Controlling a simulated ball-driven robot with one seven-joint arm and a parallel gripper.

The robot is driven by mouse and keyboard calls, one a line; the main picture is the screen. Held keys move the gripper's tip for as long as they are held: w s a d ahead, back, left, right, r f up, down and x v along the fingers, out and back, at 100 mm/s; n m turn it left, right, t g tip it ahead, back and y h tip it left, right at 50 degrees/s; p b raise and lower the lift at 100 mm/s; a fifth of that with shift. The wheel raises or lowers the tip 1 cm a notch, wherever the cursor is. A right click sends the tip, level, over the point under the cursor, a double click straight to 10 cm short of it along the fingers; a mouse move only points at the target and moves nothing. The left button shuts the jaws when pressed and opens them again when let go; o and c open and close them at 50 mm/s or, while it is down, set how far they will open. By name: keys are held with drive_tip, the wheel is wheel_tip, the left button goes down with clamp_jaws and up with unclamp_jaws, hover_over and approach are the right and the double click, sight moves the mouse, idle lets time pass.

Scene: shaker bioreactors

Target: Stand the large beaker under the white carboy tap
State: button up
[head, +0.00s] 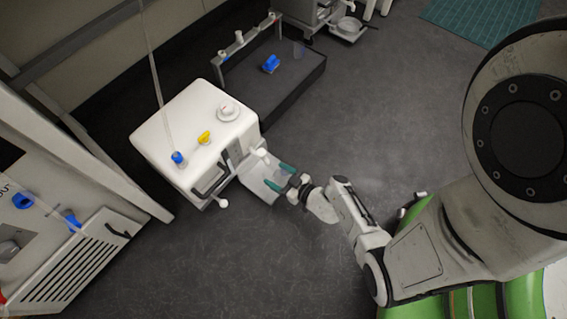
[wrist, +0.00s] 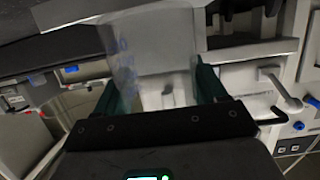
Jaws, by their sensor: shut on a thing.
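The white carboy (head: 165,130) stands at the left centre in the head view, with a yellow cap, a blue cap and a white cap on top. A small white fitting, which looks like its tap (head: 262,152), sticks out at its right side, beside the beaker's upper edge. The large clear beaker (head: 258,186) is next to the carboy's right side. My gripper (head: 279,177) is shut on the beaker with its teal fingers. In the wrist view the beaker (wrist: 150,50) fills the space between the fingers (wrist: 166,84). I cannot tell whether the beaker touches the floor.
A black tray (head: 300,85) with a blue item lies behind the carboy. A white cabinet with a vent (head: 70,265) stands at the left. A white pipe fitting (wrist: 282,88) shows right of the fingers in the wrist view. The dark floor (head: 230,265) in front is clear.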

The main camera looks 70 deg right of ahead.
sight(276, 174)
drive_tip(key=shift+w+d, duration=0.3)
drive_tip(key=shift+w, duration=0.75)
drive_tip(key=shift+w+d, duration=0.35)
drive_tip(key=shift+w, duration=0.75)
drive_tip(key=shift+w+d, duration=0.3)
drive_tip(key=shift+w, duration=0.75)
drive_tip(key=shift+f, duration=0.45)
drive_tip(key=o, duration=1.2)
drive_tip(key=shift+s, duration=0.1)
drive_tip(key=p+v, duration=0.3)
drive_tip(key=v, duration=0.7)
drive_tip(key=shift+s+a+r, duration=0.1)
drive_tip(key=shift+s, duration=0.3)
